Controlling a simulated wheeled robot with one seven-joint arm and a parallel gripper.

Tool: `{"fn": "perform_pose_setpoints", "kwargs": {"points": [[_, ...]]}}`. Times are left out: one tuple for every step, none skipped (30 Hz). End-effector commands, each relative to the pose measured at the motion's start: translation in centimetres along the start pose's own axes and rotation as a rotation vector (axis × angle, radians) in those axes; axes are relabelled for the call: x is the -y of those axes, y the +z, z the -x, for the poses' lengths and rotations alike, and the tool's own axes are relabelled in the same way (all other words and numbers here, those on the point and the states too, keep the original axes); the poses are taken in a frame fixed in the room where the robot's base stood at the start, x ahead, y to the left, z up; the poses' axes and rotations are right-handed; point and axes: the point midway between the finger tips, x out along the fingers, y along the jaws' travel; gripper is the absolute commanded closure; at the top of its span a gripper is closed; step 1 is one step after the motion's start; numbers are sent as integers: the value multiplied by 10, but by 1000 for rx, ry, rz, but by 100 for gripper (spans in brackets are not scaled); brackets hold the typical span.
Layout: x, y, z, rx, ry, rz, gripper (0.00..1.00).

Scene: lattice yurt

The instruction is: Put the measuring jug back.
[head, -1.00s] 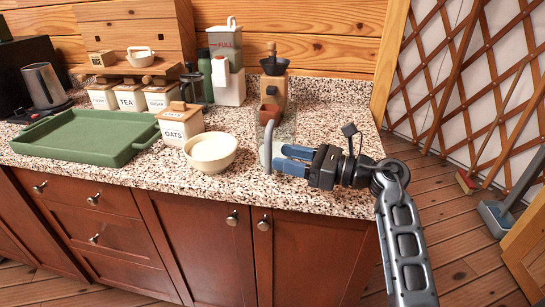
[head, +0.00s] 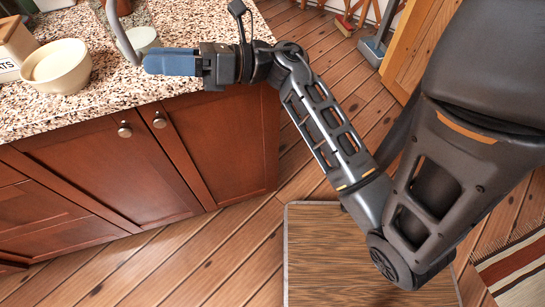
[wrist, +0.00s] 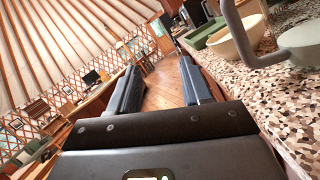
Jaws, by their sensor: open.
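The measuring jug (head: 121,38), seen mainly as a grey curved handle and a pale round base, is on the speckled counter near its front edge. The top of the head view cuts it off. In the wrist view its handle (wrist: 238,36) and pale body stand at the upper right, beside the fingers and not between them. My gripper (head: 148,63) appears just right of the handle's lower end in the head view, by the counter edge. Its blue fingers are apart in the wrist view (wrist: 160,72), with only floor visible between them. Whether a finger touches the handle is unclear.
A cream bowl (head: 57,68) stands left of the jug, with the oats canister (head: 14,45) beyond it. Red-brown cabinet doors (head: 85,165) drop below. A wooden-topped piece (head: 335,250) stands on the floor at lower middle.

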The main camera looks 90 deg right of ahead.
Motion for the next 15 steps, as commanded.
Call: {"fn": "perform_pose_setpoints", "kwargs": {"points": [[-27, -11, -3, 44, 37, -150, 51], [-39, -14, -4, 74, 54, -238, 51], [-55, -17, -4, 110, 73, -358, 51], [-66, -19, -3, 136, 84, -452, 51], [-76, -21, -1, 159, 93, -546, 51], [-88, -24, 3, 187, 101, -676, 51], [-96, -26, 6, 207, 104, -774, 51], [-103, -28, 9, 224, 104, -873, 51], [-111, -32, 15, 246, 97, -1006, 51], [-117, -35, 19, 261, 90, -1108, 51], [-122, -38, 24, 273, 79, -1209, 51], [-128, -43, 31, 290, 57, -1345, 51], [-132, -47, 37, 302, 37, -1448, 51], [-135, -52, 43, 312, 13, -1549, 51], [-140, -59, 52, 325, -27, -1683, 51]]}}
